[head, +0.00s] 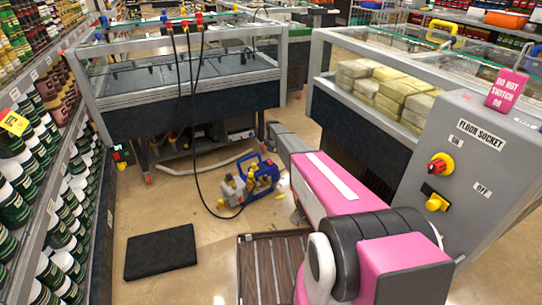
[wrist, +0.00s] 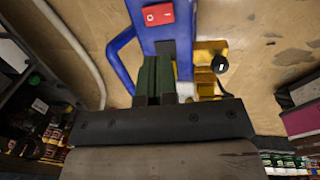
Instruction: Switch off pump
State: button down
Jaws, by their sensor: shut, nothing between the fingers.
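The vacuum pump (head: 264,176), with a blue frame and yellow fittings, stands on the floor left of my arm in the head view. In the wrist view its blue body (wrist: 183,45) fills the upper middle. A red rocker switch (wrist: 158,14) marked O and I sits on that body near the top edge. Which side of the rocker is pressed I cannot tell. My gripper (wrist: 155,62) is shut and empty, its green fingers together, pointing at the blue body below the switch in the picture. Whether they touch the pump is unclear. The gripper is not discernible in the head view.
A grey floor socket box (head: 462,190) with ON and OFF labels and a pink warning card (head: 506,90) stands right. A black hose (head: 193,130) hangs from the freezer (head: 180,80) to the pump. A black mat (head: 160,252) lies on the floor. Shelves line the left.

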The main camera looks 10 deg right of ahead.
aim_at(269, 161)
jog(key=r, duration=0.4)
jog(key=shift+s+d, duration=0.15)
jog(key=shift+s, duration=0.05)
jog(key=shift+f, duration=0.1)
jog(key=shift+w+a, duration=0.25)
jog(key=shift+w, duration=0.45)
jog(key=f, duration=0.4)
jog(key=w+f, duration=0.1)
jog(key=f, duration=0.4)
jog(key=a+f, duration=0.1)
jog(key=f, duration=0.3)
jog(key=shift+w+f, duration=0.25)
jog(key=shift+f, duration=0.1)
